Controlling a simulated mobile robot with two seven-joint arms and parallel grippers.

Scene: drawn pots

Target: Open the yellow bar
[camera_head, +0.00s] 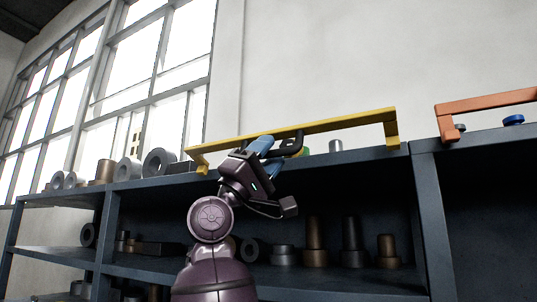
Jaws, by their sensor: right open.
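The yellow bar (345,122) runs along the top front of a dark shelf unit, with bent-down ends at the left and right. Its right end rests at the shelf's top edge. My right gripper (290,142) is open at the bar's middle-left part. Its dark fingers are just under or against the bar; I cannot tell whether the bar is between them. The gripper and a blue part beside it hide some of the bar's lower edge. My left gripper is not in view.
The dark shelf unit (370,158) holds metal rings and cylinders on its top and lower shelf. An orange bar (490,102) stands to the right, near a blue knob (513,120). Large windows fill the left; the wall above the yellow bar is clear.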

